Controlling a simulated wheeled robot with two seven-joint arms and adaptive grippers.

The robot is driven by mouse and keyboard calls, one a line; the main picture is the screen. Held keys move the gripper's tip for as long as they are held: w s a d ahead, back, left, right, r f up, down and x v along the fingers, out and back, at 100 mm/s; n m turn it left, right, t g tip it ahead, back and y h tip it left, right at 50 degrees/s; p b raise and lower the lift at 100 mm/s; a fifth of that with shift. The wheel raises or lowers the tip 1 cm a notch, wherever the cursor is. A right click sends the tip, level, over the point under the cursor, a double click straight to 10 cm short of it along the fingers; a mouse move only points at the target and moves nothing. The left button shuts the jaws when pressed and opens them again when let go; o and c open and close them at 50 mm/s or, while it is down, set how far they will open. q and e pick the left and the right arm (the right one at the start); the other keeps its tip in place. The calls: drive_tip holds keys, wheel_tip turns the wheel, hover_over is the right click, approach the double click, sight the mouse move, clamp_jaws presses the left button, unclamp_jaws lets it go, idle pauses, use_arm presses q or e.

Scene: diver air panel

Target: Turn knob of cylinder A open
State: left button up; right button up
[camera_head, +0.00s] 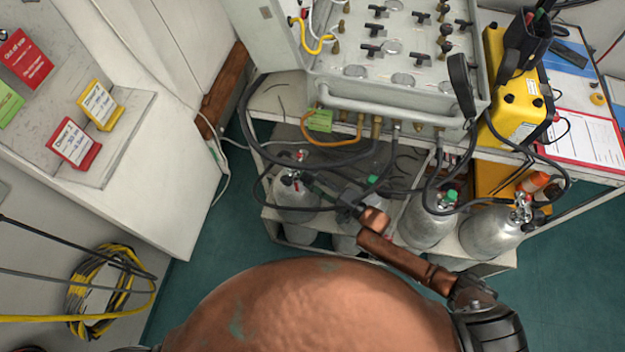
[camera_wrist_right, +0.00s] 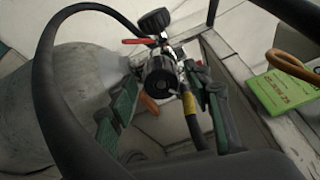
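Several silver gas cylinders stand in the low rack; no letter on them is readable. The leftmost cylinder (camera_head: 296,197) has its valve at the top, with a small red part (camera_head: 300,155). In the right wrist view this cylinder (camera_wrist_right: 60,95) lies at the left, and its valve shows a round black knob (camera_wrist_right: 160,76) facing me. My right gripper (camera_head: 318,190) reaches the valve from the right. In the right wrist view its green-padded fingers (camera_wrist_right: 160,92) stand open on either side of the knob; contact cannot be told. My left gripper is not in view.
Black hoses (camera_head: 262,150) loop around the valves, and one crosses close before the right wrist camera (camera_wrist_right: 45,100). The grey air panel (camera_head: 400,95) stands above the rack. Other cylinders (camera_head: 425,225) stand to the right. A green tag (camera_head: 320,121) hangs near an orange hose.

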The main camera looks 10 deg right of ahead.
drive_tip(key=v, duration=1.2)
drive_tip(key=shift+f, duration=0.1)
